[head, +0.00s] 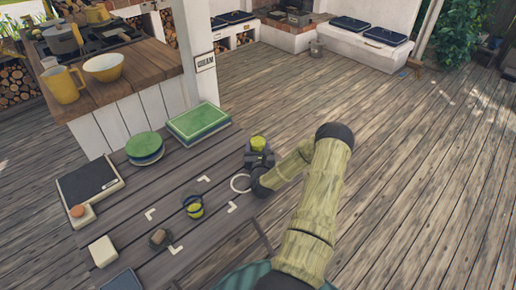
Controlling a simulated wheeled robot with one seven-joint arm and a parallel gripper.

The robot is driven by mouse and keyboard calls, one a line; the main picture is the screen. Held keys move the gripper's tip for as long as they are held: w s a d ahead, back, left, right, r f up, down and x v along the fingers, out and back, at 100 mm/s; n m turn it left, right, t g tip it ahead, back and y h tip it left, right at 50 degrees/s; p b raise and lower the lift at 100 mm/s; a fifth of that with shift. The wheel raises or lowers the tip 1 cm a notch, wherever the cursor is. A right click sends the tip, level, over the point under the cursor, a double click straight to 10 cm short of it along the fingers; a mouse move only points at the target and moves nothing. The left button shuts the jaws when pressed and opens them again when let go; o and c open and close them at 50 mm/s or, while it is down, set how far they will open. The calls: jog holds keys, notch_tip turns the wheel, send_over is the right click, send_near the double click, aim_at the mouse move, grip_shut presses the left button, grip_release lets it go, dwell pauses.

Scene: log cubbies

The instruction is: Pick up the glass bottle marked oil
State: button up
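I cannot make out a glass bottle marked oil in the head view. A small clear glass-like container (194,206) with yellow-green in it stands on the dark plank table, between white corner marks; no lettering on it is readable. My arm reaches up from the bottom and bends down left towards the table's right edge. The dark end near my gripper (258,160) is small and partly hidden by my own arm, with a yellow-green piece on top. I cannot see its fingers clearly or whether they hold anything. It is right of the small container and apart from it.
The table also bears a green round stack (144,147), a green rectangular tray (198,123), a dark flat board (88,182), a pale block (103,251), a small brown item (159,238) and a white ring (240,183). A counter with a yellow mug (63,85) and bowl (103,67) stands behind. Open deck lies right.

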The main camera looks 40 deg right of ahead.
notch_tip(320, 180, up, 10)
jog(key=shift+r, duration=0.1)
dwell(0.4)
dwell(0.4)
jog(key=o, duration=0.4)
jog(key=shift+c, duration=0.2)
jog(key=c, duration=0.4)
jog(key=shift+c, duration=0.2)
